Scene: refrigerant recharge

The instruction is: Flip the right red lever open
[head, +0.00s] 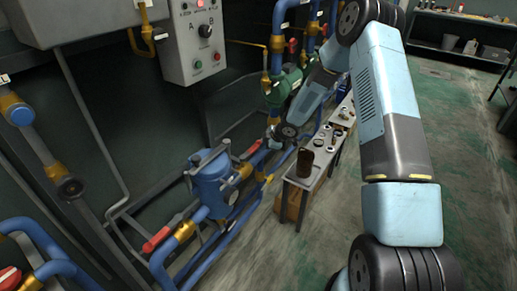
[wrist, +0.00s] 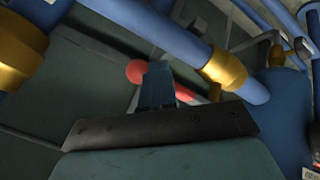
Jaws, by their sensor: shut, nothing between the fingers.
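The right red lever (head: 251,150) slants up from the blue pipework just right of the blue vessel (head: 212,187) in the head view. In the wrist view the red lever (wrist: 135,72) passes behind my gripper (wrist: 157,70), its rounded end showing to the left of the fingers and a red part to the right. My gripper (head: 272,141) is shut and empty, close to the lever's right side in the head view. I cannot tell whether the fingers touch the lever. Another red lever (head: 157,239) lies lower left of the vessel.
Blue pipes with a brass collar (wrist: 224,67) run close to the gripper. A narrow bench (head: 300,182) with a brown can (head: 305,162) stands to the right. A grey control box (head: 197,42) hangs above. Green floor is open at the right.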

